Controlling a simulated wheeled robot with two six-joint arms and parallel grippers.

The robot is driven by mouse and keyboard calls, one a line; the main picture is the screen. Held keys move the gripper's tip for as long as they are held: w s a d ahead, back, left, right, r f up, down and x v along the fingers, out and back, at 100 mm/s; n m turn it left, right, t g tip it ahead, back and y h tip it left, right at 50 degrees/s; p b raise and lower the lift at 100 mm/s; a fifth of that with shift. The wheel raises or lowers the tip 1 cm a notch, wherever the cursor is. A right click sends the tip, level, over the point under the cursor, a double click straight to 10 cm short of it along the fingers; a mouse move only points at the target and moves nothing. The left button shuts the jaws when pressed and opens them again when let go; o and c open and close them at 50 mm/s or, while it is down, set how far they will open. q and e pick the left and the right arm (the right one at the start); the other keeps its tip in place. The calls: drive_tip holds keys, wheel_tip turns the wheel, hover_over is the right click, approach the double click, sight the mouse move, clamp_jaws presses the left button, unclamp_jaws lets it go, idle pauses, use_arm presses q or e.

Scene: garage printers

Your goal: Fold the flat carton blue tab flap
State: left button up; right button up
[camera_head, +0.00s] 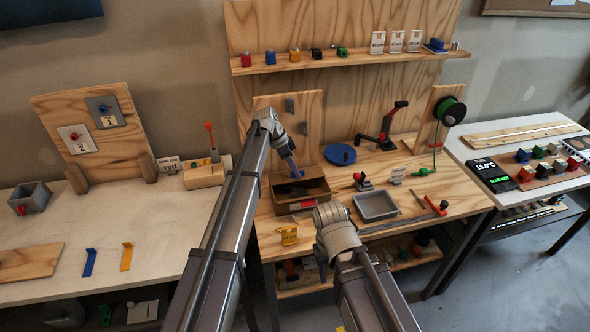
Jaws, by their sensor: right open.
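A brown open-topped box (318,187), which looks like the carton, stands on the wooden workbench, with a small red and white label on its front. I cannot make out a blue tab on it for sure. My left gripper (293,168) reaches over the back of the box and points down; its narrow bluish tip is above the box's dark inside. Whether it touches a flap, and whether its fingers are parted, is too small to tell. My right gripper (322,268) is open, low in front of the bench's front edge, right of a yellow part, away from the box.
A grey tray (376,206) and a blue disc (340,154) lie right of the box. A red clamp-like tool (382,128) and a green spool (451,111) stand behind. A yellow part (289,235) is at the front edge. The left table holds a blue bent strip (90,262).

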sight(275, 180)
use_arm(q)
drive_tip(key=p+v, duration=0.6)
drive_tip(key=v, duration=0.1)
drive_tip(key=shift+r, duration=0.15)
drive_tip(key=shift+a, duration=0.1)
